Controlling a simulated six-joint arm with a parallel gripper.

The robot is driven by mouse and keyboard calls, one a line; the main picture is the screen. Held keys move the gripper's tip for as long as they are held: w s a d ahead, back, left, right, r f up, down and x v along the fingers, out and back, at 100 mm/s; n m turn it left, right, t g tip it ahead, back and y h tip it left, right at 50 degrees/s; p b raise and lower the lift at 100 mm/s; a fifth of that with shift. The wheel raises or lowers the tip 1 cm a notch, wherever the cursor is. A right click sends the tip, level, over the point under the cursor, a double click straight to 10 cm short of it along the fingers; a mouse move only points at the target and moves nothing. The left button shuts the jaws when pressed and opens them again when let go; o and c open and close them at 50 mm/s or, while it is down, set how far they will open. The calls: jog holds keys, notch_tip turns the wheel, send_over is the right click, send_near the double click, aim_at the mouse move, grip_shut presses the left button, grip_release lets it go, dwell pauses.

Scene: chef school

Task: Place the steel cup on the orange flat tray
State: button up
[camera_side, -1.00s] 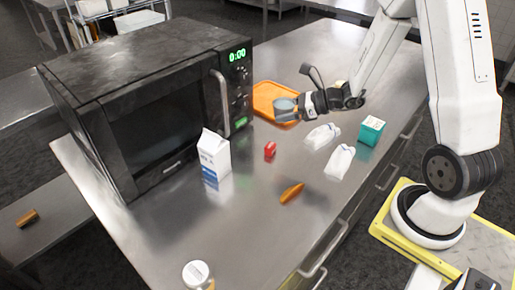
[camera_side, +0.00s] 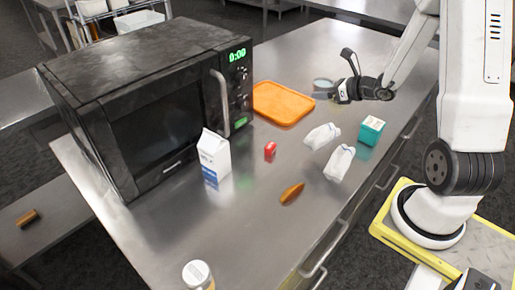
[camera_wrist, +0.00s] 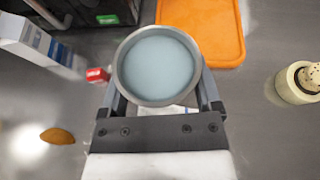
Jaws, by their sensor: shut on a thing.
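The steel cup (camera_wrist: 157,66) is between the fingers of my gripper (camera_side: 334,93), which is shut on it. In the wrist view its round rim and pale blue-grey inside face the camera. In the side view the cup (camera_side: 322,84) shows as a small grey shape at the gripper's tip, to the right of the tray. The cup's height above the counter is unclear.
A black microwave (camera_side: 150,100) stands left of the tray. A cream round object (camera_wrist: 297,84) stands right in the wrist view.

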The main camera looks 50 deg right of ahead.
jog(key=w+d+f, duration=0.3)
jog(key=w+f, duration=0.1)
jog(key=w, duration=0.3)
send_over(296, 110)
jog(key=s, duration=0.1)
jog(key=f, duration=0.4)
jog(key=shift+s+a, duration=0.2)
jog(key=shift+a, duration=0.15)
jog(key=shift+w+d+f, duration=0.3)
jog(key=shift+w+f, duration=0.2)
jog(key=shift+f, duration=0.05)
jog(key=shift+w+f, duration=0.15)
jog(key=shift+f, duration=0.1)
jog(key=shift+w+d+f, duration=0.1)
jog(key=shift+f, duration=1.45)
jog(key=shift+f, duration=0.2)
jog(key=o, duration=1.1)
